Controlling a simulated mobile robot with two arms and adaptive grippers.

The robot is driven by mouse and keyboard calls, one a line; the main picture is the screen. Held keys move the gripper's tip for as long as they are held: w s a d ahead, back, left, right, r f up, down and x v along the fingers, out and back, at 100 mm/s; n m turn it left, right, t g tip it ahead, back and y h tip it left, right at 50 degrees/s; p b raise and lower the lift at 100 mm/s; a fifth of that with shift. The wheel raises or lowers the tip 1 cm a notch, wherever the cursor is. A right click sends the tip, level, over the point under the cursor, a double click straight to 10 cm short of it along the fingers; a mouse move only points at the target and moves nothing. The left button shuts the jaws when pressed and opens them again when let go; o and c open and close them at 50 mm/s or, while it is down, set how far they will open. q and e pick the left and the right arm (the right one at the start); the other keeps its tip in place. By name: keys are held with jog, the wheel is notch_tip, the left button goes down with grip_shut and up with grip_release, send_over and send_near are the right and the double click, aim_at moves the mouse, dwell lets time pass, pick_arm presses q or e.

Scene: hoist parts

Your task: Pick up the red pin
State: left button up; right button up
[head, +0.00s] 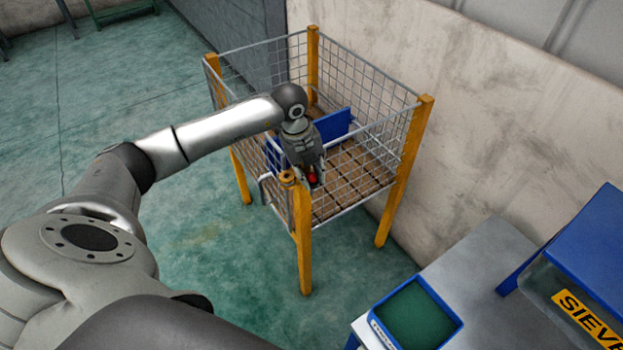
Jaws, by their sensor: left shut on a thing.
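The red pin (313,176) shows as a small red spot at the tips of my left gripper (312,180). The gripper is shut on it, with the fingers pointing down. It is at the front corner of the wire mesh cage (366,128), beside the front yellow post (302,240). Most of the pin is hidden by the gripper fingers. I cannot tell whether the pin touches the cage. My right gripper is not in view.
The cage has yellow posts and a wooden slatted floor (352,178). A blue panel or box (335,125) is inside it. A grey table (470,270) at lower right holds a blue tray (418,312) and a blue "SIEVE" unit (585,255). Green floor lies open at left.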

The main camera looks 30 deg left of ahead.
pick_arm(q)
jog(key=shift+r, duration=0.15)
notch_tip(320, 180, up, 10)
jog(key=b, duration=0.2)
dwell(0.6)
